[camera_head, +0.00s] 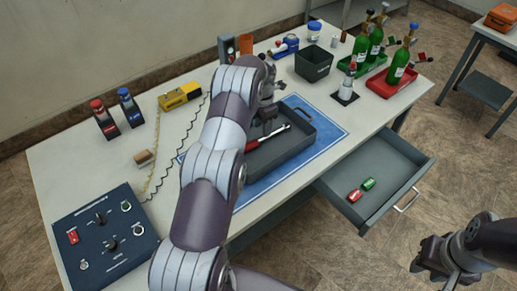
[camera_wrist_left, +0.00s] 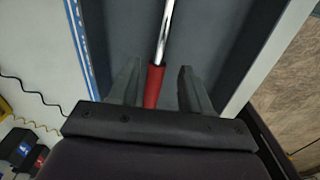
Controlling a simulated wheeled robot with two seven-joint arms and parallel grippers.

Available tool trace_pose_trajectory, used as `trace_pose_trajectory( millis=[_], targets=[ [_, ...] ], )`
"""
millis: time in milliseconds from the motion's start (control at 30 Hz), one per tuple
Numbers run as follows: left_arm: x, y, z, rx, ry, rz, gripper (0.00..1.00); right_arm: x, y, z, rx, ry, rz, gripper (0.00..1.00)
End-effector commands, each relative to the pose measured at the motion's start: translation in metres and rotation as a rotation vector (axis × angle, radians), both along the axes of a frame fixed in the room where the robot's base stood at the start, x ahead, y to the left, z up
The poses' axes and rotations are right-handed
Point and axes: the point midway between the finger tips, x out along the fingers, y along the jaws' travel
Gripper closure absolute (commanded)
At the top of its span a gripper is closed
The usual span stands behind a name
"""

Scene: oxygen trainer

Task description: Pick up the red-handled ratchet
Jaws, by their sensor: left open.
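The red-handled ratchet (camera_head: 266,138) lies in the dark grey tray (camera_head: 302,151) on the blue mat (camera_head: 326,126). In the left wrist view, its red handle (camera_wrist_left: 154,84) sits between the two fingers and its chrome shaft runs away from me. My left gripper (camera_wrist_left: 156,82) is open, with one finger on each side of the handle; I cannot tell how high it is above it. In the head view my left gripper (camera_head: 267,117) is over the tray and partly hidden by the arm. My right gripper (camera_head: 436,266) is off the table at the lower right; its finger opening is unclear.
An open drawer (camera_head: 388,160) holds a red and a green cylinder. A control panel (camera_head: 104,241) stands at the front left, a yellow device (camera_head: 180,95) behind it. A black bin (camera_head: 314,63) and green bottles (camera_head: 399,65) in trays stand at the back right.

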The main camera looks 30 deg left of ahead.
Motion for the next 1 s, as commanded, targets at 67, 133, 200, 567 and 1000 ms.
trace_pose_trajectory(
  millis=[67,133,200,567,1000],
  targets=[
    [0.001,0.0,-0.011,0.0,-0.001,-0.001,0.52,0.001,0.0,-0.001,0.0,-0.003,0.0,0.66],
    [0.0,0.0,-0.02,0.0,0.0,-0.002,0.52,0.001,0.0,0.008,0.0,-0.004,0.0,0.66],
    [0.0,0.0,-0.033,0.0,0.0,-0.002,0.52,0.001,0.0,0.016,0.0,-0.004,0.0,0.66],
    [0.001,0.0,-0.059,0.001,-0.004,-0.003,0.52,0.001,0.0,0.016,0.0,-0.004,0.0,0.66],
    [0.001,0.0,-0.058,0.001,-0.004,-0.003,1.0,0.001,0.0,0.016,0.0,-0.004,0.0,0.66]
  ],
)
